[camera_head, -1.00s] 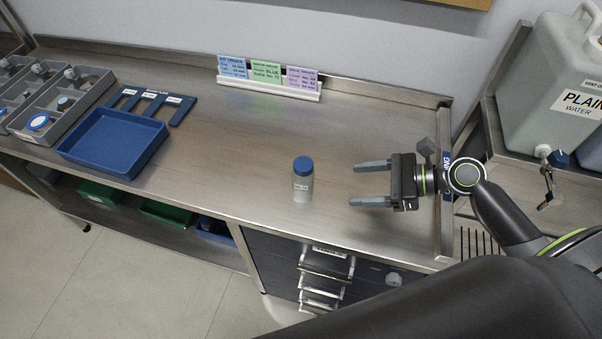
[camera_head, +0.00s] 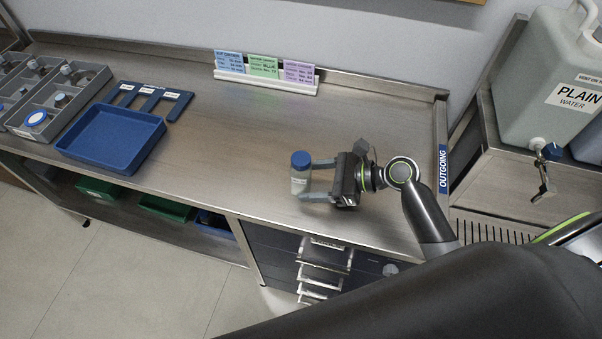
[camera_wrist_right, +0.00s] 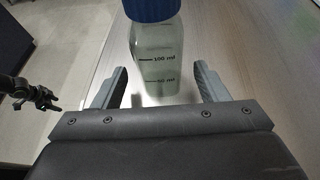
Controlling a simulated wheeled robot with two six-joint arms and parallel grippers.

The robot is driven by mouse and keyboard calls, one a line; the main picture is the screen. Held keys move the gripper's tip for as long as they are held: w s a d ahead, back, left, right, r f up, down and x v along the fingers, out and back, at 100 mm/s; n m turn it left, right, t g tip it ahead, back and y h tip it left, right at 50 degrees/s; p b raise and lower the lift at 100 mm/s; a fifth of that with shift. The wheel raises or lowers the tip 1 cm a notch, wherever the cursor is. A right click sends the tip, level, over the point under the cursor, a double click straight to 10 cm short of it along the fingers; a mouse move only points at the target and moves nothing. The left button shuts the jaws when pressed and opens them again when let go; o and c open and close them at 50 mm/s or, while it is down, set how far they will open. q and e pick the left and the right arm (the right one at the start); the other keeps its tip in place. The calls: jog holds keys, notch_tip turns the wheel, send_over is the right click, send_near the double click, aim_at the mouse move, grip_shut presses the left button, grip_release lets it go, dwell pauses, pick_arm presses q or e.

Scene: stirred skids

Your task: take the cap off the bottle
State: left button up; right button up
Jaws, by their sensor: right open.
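The bottle (camera_head: 299,184) stands upright on the steel bench, with its blue cap (camera_head: 300,159) on top. My right gripper (camera_head: 318,180) is open, level with the bottle's body from the right, with its two fingers reaching to either side of it. In the right wrist view the bottle (camera_wrist_right: 157,62) stands ahead, between and just beyond the open fingertips (camera_wrist_right: 160,80), its volume marks facing me. The blue cap (camera_wrist_right: 152,9) is cut off by the top edge there.
A blue tray (camera_head: 78,150) and a blue slotted plate (camera_head: 172,107) lie at the left, beside grey bins (camera_head: 84,90) of small parts. A card holder (camera_head: 265,82) stands at the back. A water canister (camera_head: 540,90) stands at right. The bench middle is clear.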

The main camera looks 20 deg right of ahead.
aim_at(293, 157)
jog(key=shift+w+a, duration=0.2)
jog(key=shift+a, duration=0.25)
jog(key=x, duration=0.4)
jog(key=shift+p, duration=0.4)
jog(key=c, duration=1.1)
jog(key=shift+o, duration=0.2)
notch_tip(293, 157, up, 10)
jog(key=shift+p, duration=0.35)
jog(key=o, duration=0.4)
jog(key=c, duration=0.8)
